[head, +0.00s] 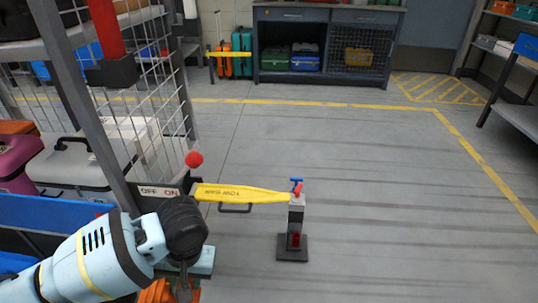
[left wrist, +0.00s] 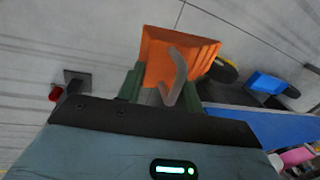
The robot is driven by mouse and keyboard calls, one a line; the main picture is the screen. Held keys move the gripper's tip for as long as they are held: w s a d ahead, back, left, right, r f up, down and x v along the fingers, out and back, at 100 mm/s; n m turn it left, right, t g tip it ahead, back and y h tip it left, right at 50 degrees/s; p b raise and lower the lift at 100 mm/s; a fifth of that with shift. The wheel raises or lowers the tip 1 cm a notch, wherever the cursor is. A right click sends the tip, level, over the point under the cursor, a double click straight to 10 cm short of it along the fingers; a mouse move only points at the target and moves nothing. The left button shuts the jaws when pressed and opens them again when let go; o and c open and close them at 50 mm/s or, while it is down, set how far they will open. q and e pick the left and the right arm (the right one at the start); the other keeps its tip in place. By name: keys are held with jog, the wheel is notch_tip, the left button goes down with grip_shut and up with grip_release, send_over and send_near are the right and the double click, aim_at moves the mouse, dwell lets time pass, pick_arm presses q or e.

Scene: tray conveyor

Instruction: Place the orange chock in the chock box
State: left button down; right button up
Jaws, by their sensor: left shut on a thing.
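An orange chock (left wrist: 190,46) with a grey curved handle (left wrist: 174,75) sits between the dark green fingers of my left gripper (left wrist: 160,85) in the left wrist view, and the gripper is shut on it. In the head view, my left gripper (head: 184,284) points down at the lower left, with part of the orange chock (head: 154,292) showing at the bottom edge beside it. The floor lies below the chock. I cannot make out a chock box for certain in either view. My right gripper is not in view.
A yellow barrier arm (head: 245,194) runs from an OFF/ON plate (head: 160,191) to a post (head: 295,220) ahead of my left gripper. A mesh-sided rack (head: 150,85) with cases and a blue rail (head: 50,213) stand at left. The floor at right is clear.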

pick_arm(q)
jog(key=s+a+r+p, duration=0.1)
jog(key=s+r+p, duration=0.5)
jog(key=r+p, duration=0.8)
jog(key=s+a+r+p, duration=0.1)
jog(key=s+r+p, duration=0.4)
jog(key=r+p, duration=0.9)
jog(key=s+a+r+p, duration=0.1)
jog(key=s+r+p, duration=0.6)
jog(key=r, duration=1.2)
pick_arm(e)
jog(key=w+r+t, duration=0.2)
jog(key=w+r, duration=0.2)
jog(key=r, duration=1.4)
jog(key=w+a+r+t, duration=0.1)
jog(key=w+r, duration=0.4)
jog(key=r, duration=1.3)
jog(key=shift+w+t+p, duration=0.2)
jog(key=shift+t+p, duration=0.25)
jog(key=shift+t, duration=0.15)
pick_arm(q)
notch_tip(320, 180, down, 14)
jog(key=s, duration=0.2)
jog(key=shift+s+a, duration=0.15)
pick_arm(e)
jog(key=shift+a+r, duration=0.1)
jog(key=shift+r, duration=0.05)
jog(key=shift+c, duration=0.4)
